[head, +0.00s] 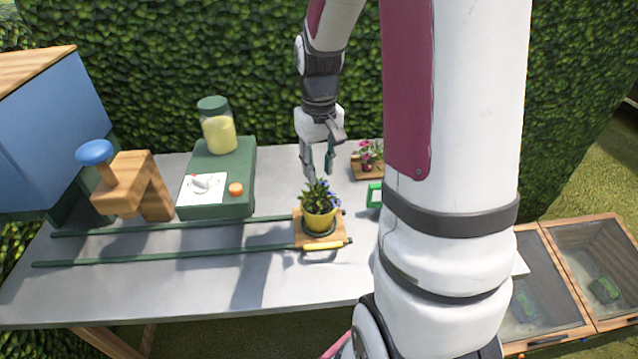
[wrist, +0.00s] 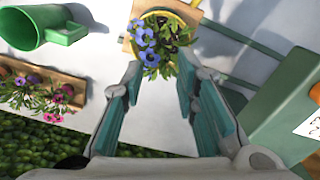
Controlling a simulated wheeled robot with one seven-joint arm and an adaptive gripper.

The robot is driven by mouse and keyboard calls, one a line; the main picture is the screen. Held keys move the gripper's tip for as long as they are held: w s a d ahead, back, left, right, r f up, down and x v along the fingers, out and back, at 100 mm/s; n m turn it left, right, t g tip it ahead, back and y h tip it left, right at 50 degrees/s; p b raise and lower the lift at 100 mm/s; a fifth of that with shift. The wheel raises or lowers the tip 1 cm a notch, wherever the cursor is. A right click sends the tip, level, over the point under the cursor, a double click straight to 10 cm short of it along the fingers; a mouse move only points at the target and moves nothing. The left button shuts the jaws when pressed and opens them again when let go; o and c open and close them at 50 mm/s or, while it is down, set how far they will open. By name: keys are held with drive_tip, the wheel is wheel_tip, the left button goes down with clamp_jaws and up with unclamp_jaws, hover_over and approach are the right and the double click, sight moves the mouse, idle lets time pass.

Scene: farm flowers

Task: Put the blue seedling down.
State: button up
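The blue seedling (head: 316,193), with blue flowers and green leaves, stands upright in a yellow pot (head: 318,219). The pot rests on a wooden platform (head: 309,238) at the right end of two green rails. The blue flowers (wrist: 148,38) also show in the wrist view, just beyond my fingertips. My gripper (head: 319,172) is above the seedling. Its teal-padded fingers are spread with a clear gap between them in the wrist view (wrist: 160,66), and nothing is clasped there. Whether a fingertip touches the leaves I cannot tell.
A wooden tray with pink and purple flowers (head: 366,167) is behind on the right. A green mug (wrist: 45,28) lies beside it. A green machine (head: 216,178) with a jar and a wooden stand with a blue knob (head: 95,152) are on the left. The table front (head: 200,300) is clear.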

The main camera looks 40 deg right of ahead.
drive_tip(key=s+a+r+n+t, duration=0.1)
drive_tip(key=s+a+r, duration=0.2)
drive_tip(key=a+r, duration=0.25)
drive_tip(key=s+a+r+t, duration=0.1)
drive_tip(key=s+a+r, duration=0.2)
drive_tip(key=a+r, duration=0.3)
drive_tip(key=s+a+r+n+t, duration=0.1)
drive_tip(key=s+a+r, duration=0.3)
drive_tip(key=s, duration=0.5)
drive_tip(key=shift+s+a+n+t, duration=0.4)
drive_tip(key=shift+a+t, duration=0.4)
drive_tip(key=shift+a, duration=0.35)
drive_tip(key=shift+r, duration=0.1)
